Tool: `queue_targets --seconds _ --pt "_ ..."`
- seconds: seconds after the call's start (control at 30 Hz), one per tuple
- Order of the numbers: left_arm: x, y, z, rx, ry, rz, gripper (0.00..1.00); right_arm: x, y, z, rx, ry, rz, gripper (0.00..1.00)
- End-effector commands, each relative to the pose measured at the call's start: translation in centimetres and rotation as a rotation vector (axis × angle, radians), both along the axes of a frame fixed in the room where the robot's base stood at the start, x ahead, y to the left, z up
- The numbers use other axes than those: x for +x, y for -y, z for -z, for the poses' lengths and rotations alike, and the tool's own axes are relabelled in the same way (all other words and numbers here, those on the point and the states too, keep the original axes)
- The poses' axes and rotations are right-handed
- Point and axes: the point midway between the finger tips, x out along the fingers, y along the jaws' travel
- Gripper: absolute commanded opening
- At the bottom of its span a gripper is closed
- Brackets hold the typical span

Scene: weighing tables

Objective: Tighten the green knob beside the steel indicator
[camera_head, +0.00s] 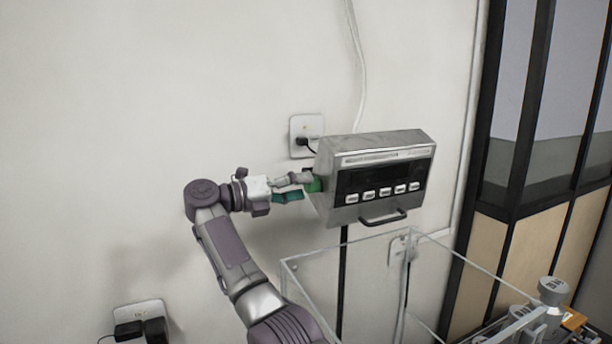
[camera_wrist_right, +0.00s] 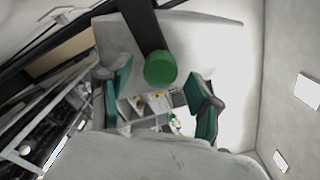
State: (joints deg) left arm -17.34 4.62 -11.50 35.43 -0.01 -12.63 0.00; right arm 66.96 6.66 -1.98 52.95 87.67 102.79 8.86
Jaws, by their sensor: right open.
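The steel indicator (camera_head: 383,177) is a grey metal box with a dark display, a row of white buttons and a handle, in front of the wall in the head view. The green knob (camera_head: 313,185) is on its left side, partly hidden by my right gripper (camera_head: 304,188). In the right wrist view the round green knob (camera_wrist_right: 160,69) shows in front of the indicator's pale side. My right gripper (camera_wrist_right: 158,92) is open, with its teal-padded fingers spread on either side below the knob. I cannot tell whether they touch it. My left gripper is not in view.
A clear glass enclosure (camera_head: 345,262) stands below the indicator. Wall sockets (camera_head: 307,127) with plugs are behind and at lower left. Metal weights (camera_head: 552,291) stand at lower right. A dark-framed partition is on the right.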

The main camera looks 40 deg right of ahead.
Motion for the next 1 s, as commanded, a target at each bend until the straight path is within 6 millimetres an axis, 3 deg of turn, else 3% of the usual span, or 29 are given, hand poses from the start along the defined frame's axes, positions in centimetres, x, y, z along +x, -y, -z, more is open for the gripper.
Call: queue_targets --seconds 0.2,0.5,0.83,1.0 --pt "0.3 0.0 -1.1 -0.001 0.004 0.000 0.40 -0.5 1.6 -0.1 -0.002 0.001 0.000 0.64" --pt "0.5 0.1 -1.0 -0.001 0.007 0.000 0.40 -0.6 1.8 0.0 -0.002 0.001 0.000 0.62" --pt "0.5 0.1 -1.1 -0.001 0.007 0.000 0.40 -0.5 1.7 0.0 -0.001 0.001 -0.001 0.07" --pt "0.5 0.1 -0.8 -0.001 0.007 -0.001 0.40 -0.5 1.7 0.1 -0.002 0.006 -0.001 0.04"
